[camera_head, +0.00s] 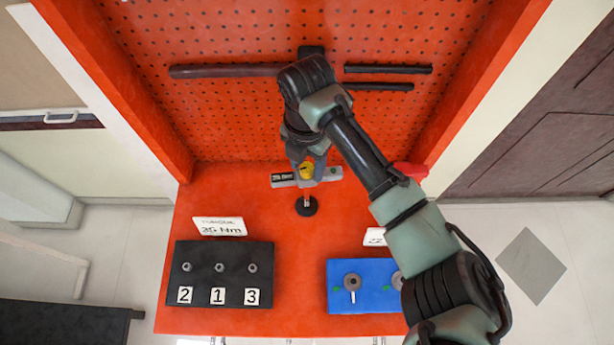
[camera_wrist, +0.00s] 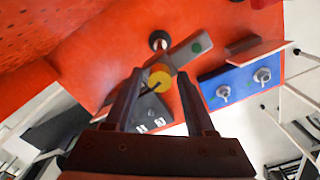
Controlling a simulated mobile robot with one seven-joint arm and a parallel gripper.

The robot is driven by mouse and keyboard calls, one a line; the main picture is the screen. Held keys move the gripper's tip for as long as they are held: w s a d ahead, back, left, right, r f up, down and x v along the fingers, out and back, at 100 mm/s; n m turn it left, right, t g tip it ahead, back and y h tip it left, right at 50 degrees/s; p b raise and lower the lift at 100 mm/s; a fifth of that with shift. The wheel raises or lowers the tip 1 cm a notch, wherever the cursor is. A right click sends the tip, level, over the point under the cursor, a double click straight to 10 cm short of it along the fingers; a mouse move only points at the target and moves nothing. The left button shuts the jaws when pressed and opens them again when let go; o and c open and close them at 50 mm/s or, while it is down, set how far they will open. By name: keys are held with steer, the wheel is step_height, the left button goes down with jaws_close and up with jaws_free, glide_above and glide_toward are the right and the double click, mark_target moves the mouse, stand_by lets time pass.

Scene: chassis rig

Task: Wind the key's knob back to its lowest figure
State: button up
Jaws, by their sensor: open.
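The key shows as a grey bar (camera_head: 329,175) with a green dot near one end and a dark figure label (camera_head: 283,177) at the other, whose figure is too small to read surely. Its yellow knob (camera_head: 307,171) sits near the middle of the bar, above a round black foot (camera_head: 306,207) on the orange bench. In the wrist view the knob (camera_wrist: 159,79) carries a dark mark and appears between my two fingertips. My gripper (camera_wrist: 160,74) is open, with a gap visible on both sides of the knob. I cannot tell how deep the fingers reach around it.
A black block (camera_head: 220,288) with several bolts and cards 2, 1, 3 stands front left, behind it a card (camera_head: 219,227) reading about 25 Nm. A blue block (camera_head: 340,300) stands front right, partly behind my arm. Dark bars hang on the orange pegboard (camera_head: 225,120).

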steer(key=m+p, duration=0.2)
steer(key=m, duration=0.2)
steer(key=shift+r, duration=0.1)
steer(key=shift+m+p, duration=0.35)
steer(key=shift+m, duration=0.25)
steer(key=c, duration=0.8)
steer(key=shift+c, duration=0.2)
